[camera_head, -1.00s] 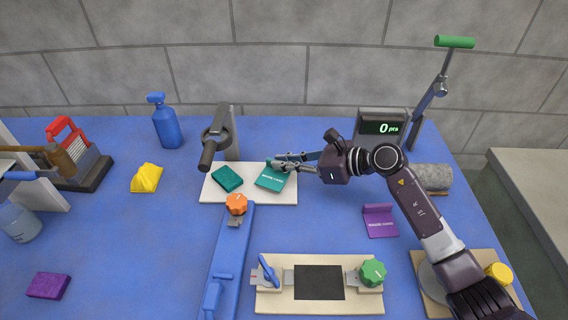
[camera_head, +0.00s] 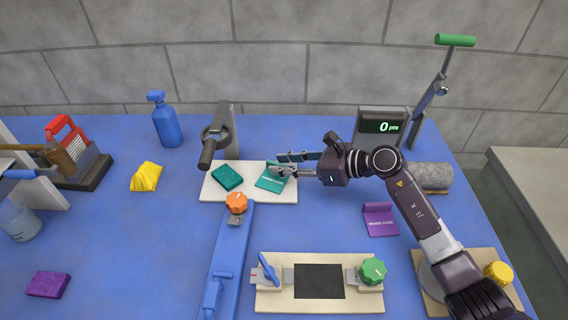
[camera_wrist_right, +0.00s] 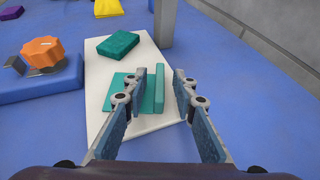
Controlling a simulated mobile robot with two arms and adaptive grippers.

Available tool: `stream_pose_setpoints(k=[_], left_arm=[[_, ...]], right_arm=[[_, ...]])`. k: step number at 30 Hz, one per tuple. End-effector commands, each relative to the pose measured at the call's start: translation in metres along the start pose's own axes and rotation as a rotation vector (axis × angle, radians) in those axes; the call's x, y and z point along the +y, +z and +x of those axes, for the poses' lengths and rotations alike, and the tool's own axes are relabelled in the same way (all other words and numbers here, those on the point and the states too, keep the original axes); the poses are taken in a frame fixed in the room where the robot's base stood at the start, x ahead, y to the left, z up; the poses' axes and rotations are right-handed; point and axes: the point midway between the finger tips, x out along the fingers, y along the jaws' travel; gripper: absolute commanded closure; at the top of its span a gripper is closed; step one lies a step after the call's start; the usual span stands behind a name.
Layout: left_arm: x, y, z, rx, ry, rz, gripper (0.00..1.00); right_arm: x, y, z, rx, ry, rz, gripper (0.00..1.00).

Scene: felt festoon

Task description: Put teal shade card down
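The teal shade card (camera_head: 269,184) lies on the right part of a white board (camera_head: 233,196). In the right wrist view the card (camera_wrist_right: 123,96) lies flat, with its raised edge (camera_wrist_right: 159,90) standing up. My right gripper (camera_head: 281,163) is over the card's back side. In the wrist view its fingers (camera_wrist_right: 161,88) are apart on either side of the raised edge, with a visible gap on both sides. My left gripper is not in view.
A teal block (camera_head: 227,177) lies left of the card on the same board. A dark clamp-like post (camera_head: 230,135) stands behind. An orange knob (camera_head: 236,203) on a blue bar is in front. A purple card (camera_head: 380,220) lies to the right. Blue table is clear between.

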Motion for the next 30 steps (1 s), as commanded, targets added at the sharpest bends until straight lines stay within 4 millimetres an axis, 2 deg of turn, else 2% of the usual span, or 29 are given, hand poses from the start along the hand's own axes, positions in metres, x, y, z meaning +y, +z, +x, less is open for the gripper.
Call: stream_pose_setpoints(k=[1,5,12,18,23,30], left_arm=[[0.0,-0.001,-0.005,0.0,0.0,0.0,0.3],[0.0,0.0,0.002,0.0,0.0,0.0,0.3],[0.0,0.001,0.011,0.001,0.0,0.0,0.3],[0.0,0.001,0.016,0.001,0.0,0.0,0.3],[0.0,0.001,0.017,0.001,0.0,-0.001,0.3],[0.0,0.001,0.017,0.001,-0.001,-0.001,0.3]], right_arm=[[0.0,0.005,-0.002,-0.001,0.0,0.0,0.75],[-0.002,-0.001,-0.022,0.002,-0.004,-0.002,0.75],[-0.001,-0.001,-0.075,0.003,-0.003,-0.002,0.75],[-0.001,0.0,-0.108,0.002,-0.002,0.0,0.75],[0.0,0.001,-0.119,0.001,0.001,0.0,0.75],[0.0,0.002,-0.121,0.0,0.001,0.0,0.75]])
